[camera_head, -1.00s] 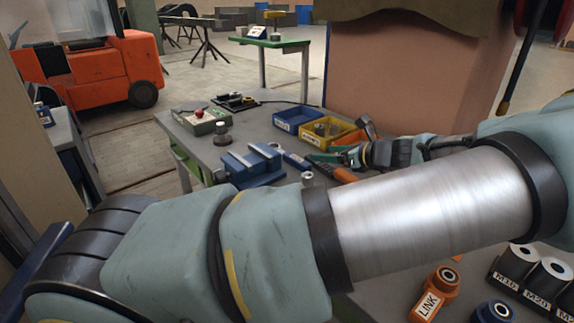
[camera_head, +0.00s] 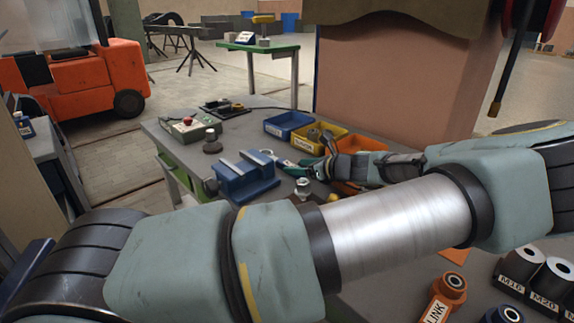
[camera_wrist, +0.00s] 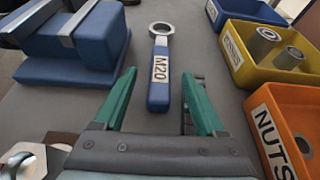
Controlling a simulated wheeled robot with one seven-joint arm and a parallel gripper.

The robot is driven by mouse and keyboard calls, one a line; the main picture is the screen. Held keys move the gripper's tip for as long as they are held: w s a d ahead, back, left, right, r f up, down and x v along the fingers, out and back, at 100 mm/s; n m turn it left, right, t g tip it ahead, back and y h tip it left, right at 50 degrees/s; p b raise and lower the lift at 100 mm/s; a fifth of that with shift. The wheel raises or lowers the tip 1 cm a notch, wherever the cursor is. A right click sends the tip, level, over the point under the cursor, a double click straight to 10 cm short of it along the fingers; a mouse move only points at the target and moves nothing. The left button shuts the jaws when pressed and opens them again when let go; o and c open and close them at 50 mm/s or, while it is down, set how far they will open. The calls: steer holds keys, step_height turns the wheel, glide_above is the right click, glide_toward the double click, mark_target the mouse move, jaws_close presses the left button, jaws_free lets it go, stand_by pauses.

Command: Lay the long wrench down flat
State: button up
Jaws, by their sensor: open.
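A wrench with a blue handle, an M20 label and a metal ring end (camera_wrist: 159,92) appears to lie flat on the grey bench in the wrist view, its ring pointing away from me. It is the only wrench I can make out. My gripper (camera_wrist: 159,78) is open, with one green finger on each side of the handle. I see bare bench between handle and fingers, and nothing is held. The height of the fingers above the bench is hard to tell. In the head view my gripper (camera_head: 308,157) is small and partly hidden by my wrist.
A blue vise (camera_wrist: 75,40) stands left of the wrench. To the right are a blue bin (camera_wrist: 243,12), a yellow bin (camera_wrist: 268,58) with metal parts and an orange NUTS bin (camera_wrist: 285,125). A metal nut or bolt (camera_wrist: 22,160) is at the lower left.

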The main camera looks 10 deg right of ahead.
mark_target(291, 165)
steer(key=p+x, duration=0.1)
steer(key=x, duration=0.3)
steer(key=shift+w+p, duration=0.1)
steer(key=shift+p, duration=0.2)
steer(key=shift+c, duration=0.2)
jaws_close()
